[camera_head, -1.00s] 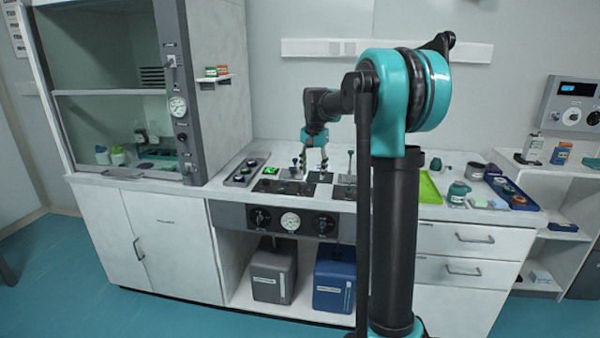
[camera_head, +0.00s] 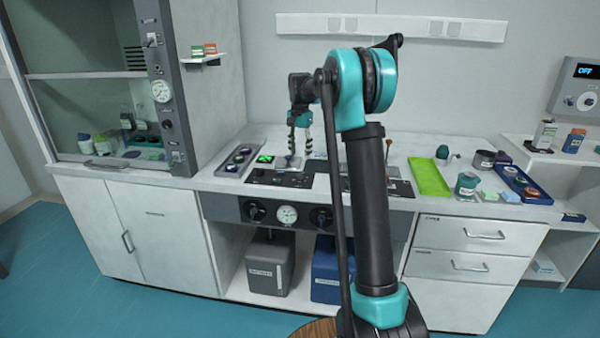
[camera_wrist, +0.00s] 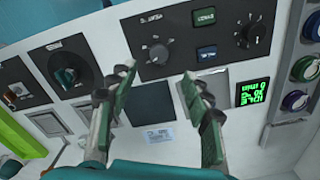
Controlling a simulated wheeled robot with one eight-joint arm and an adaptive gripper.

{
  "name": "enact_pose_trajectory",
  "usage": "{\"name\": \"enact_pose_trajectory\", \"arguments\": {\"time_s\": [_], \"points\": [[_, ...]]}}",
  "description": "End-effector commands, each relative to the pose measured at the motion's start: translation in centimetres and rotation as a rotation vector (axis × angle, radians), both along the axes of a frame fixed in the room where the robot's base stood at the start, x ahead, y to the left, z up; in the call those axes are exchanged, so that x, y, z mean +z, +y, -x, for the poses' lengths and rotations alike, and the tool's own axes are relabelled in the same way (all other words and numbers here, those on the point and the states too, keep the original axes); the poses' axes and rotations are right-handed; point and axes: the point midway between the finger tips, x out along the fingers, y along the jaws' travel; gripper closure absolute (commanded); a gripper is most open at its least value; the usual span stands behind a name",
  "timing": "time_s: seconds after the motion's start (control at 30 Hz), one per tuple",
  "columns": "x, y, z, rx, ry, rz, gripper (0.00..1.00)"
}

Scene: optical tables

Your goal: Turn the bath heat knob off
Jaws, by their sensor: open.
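My gripper (camera_head: 299,140) is open and empty above the bench-top controls, and its two fingers also show in the wrist view (camera_wrist: 160,76). Beyond the fingertips in the wrist view is a black control panel (camera_wrist: 188,22). It carries a silver-centred knob (camera_wrist: 157,53), a black dial knob (camera_wrist: 247,37) and two small buttons. To the left are a dark teal knob (camera_wrist: 67,76) on its own black plate and an orange-tipped knob (camera_wrist: 17,92). No knob label is legible, so I cannot tell which is the bath heat knob. The fingers hold no knob.
A green-lit display (camera_wrist: 253,92) and coloured round buttons (camera_wrist: 295,100) lie right of the fingers. A green tray (camera_head: 429,177) and blue tray (camera_head: 521,184) stand right of my arm. A fume cupboard (camera_head: 110,90) stands left. A wall box (camera_head: 578,90) reads OFF.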

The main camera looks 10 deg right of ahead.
Motion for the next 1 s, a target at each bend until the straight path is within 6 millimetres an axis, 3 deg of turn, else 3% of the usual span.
{"name": "enact_pose_trajectory", "arguments": {"time_s": [0.3, 0.5, 0.9, 1.0], "points": [[-6.1, 0.0, 0.0, 0.0, 0.0, 0.0, 0.51], [-8.5, 0.0, 0.0, 0.0, 0.0, 0.0, 0.51], [-9.2, 0.0, 0.0, 0.0, 0.0, 0.0, 0.51], [-9.2, 0.0, 0.0, 0.0, 0.0, 0.0, 0.6]]}}
